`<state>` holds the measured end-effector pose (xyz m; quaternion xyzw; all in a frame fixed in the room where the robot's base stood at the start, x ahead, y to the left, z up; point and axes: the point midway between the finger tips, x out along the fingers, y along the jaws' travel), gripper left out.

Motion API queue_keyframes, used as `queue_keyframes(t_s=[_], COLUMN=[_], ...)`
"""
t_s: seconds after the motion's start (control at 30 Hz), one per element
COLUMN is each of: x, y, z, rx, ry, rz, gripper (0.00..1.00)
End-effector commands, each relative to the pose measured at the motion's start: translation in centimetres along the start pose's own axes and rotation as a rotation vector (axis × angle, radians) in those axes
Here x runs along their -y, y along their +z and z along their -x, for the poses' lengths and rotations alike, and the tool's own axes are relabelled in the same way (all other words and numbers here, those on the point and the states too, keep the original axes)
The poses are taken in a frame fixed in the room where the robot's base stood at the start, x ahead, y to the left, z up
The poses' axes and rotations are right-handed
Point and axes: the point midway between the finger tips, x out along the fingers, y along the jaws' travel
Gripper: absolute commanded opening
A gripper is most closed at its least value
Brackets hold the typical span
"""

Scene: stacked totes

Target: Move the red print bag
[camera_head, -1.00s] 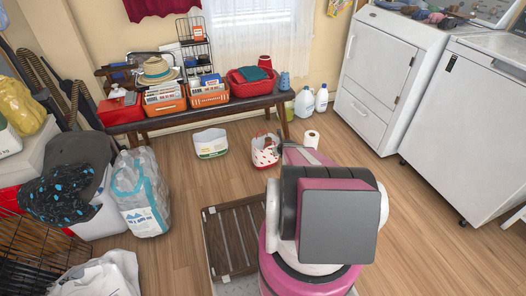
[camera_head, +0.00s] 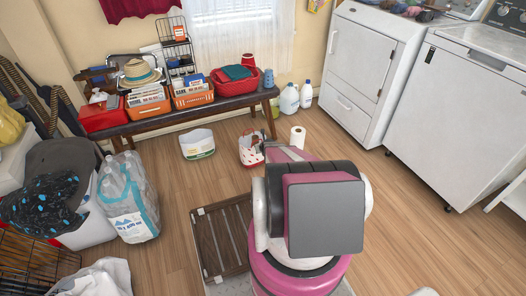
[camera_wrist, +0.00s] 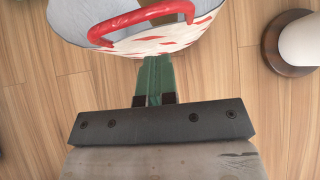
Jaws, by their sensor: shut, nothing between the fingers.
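The red print bag (camera_head: 247,152) is white with red marks and stands on the wood floor in front of the bench in the head view. In the wrist view the bag (camera_wrist: 165,42) fills the top middle, with its red handle (camera_wrist: 103,37) arching across its open top. My gripper (camera_wrist: 156,72) points at the bag's near side, its green fingers together and empty. The fingertips are at or just under the bag's lower edge in that picture; I cannot tell whether they touch. In the head view my arm hides part of the bag's right side.
A white roll on a dark round base (camera_wrist: 293,45) stands right of the bag; its roll (camera_head: 297,137) shows in the head view. The bench (camera_head: 150,124) is behind. A slatted wooden panel (camera_head: 222,238) lies nearer me.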

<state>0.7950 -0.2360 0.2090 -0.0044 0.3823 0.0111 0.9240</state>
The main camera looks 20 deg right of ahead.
Motion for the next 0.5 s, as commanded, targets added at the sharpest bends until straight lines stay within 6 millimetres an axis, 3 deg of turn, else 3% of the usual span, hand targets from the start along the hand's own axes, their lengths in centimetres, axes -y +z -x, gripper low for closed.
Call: queue_keyframes(t_s=[0.13, 0.5], x=[0.0, -0.1], y=[1.2, 1.6], z=[-1.4, -1.5], rx=[0.000, -0.001], ry=[0.001, 0.001], rz=[0.002, 0.001], gripper=[0.00, 0.00])
